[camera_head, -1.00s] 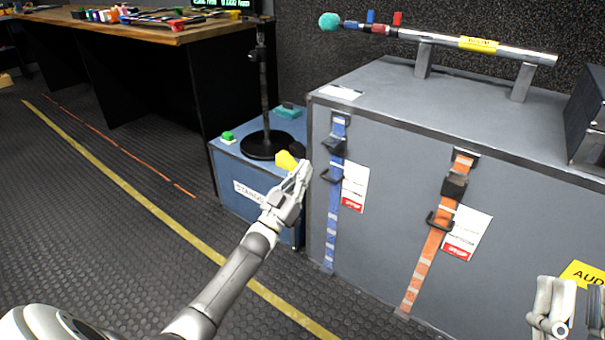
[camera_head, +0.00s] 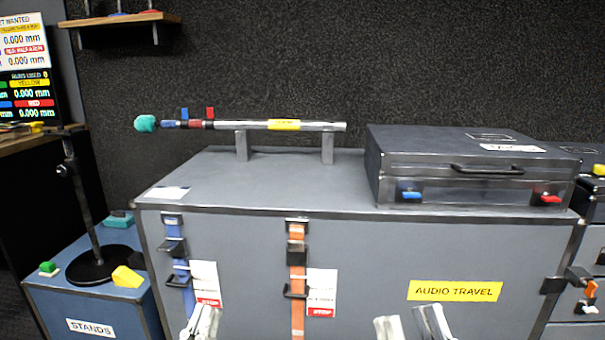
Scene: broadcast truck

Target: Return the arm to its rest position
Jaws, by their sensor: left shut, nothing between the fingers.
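My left gripper (camera_head: 203,322) shows at the bottom edge of the head view, left of centre, with only its pale fingertips in sight. It is shut and empty, in front of the grey case (camera_head: 375,235) near the blue strap (camera_head: 181,268). My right gripper (camera_head: 412,325) shows at the bottom edge, right of centre, below the yellow label (camera_head: 455,291). Its fingers are apart with nothing seen between them. The rest of both arms is out of view.
A metal bar (camera_head: 330,126) on two posts and a dark box (camera_head: 470,165) are on the grey case.

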